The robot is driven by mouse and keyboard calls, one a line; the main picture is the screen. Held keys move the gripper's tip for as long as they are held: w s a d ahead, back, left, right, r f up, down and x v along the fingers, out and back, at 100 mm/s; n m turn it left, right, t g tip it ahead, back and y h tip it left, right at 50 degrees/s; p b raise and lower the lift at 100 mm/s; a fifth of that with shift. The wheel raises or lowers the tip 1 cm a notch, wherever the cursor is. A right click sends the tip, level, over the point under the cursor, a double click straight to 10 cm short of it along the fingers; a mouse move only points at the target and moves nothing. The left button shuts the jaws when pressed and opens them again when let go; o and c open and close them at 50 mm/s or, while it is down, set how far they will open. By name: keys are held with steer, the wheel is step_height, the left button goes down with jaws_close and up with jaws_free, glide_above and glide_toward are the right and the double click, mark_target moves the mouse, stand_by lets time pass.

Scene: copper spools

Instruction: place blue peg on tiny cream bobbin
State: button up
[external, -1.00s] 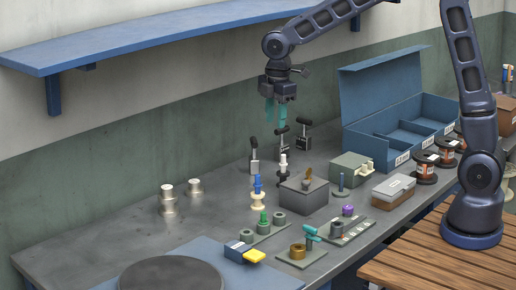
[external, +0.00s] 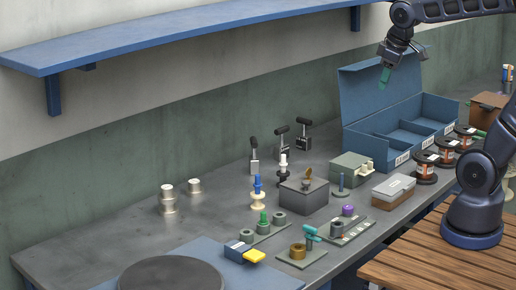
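The blue peg (external: 258,183) stands upright on the small cream bobbin (external: 258,201), near the middle of the bench. Its lower end is hidden, so I cannot tell how deep it sits. My gripper (external: 385,77) is high in the air at the upper right, in front of the raised lid of the blue case and well away from the peg and bobbin. Its teal fingers overlap from this side, so their gap does not show. I see nothing held between them.
A grey box (external: 304,195) stands right of the bobbin, and a green block with pegs (external: 263,229) lies in front. Upright clamps (external: 254,155) stand behind. The open blue case (external: 400,140) and copper spools (external: 447,152) are at the right.

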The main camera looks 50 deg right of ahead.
steer(key=s+d+f+m+t, duration=0.1)
steer(key=s+d+m, duration=0.2)
steer(key=s, duration=0.5)
steer(key=shift+s+d+f+m, duration=0.2)
steer(key=shift+d+m, duration=0.05)
steer(key=shift+m, duration=0.25)
stand_by(0.6)
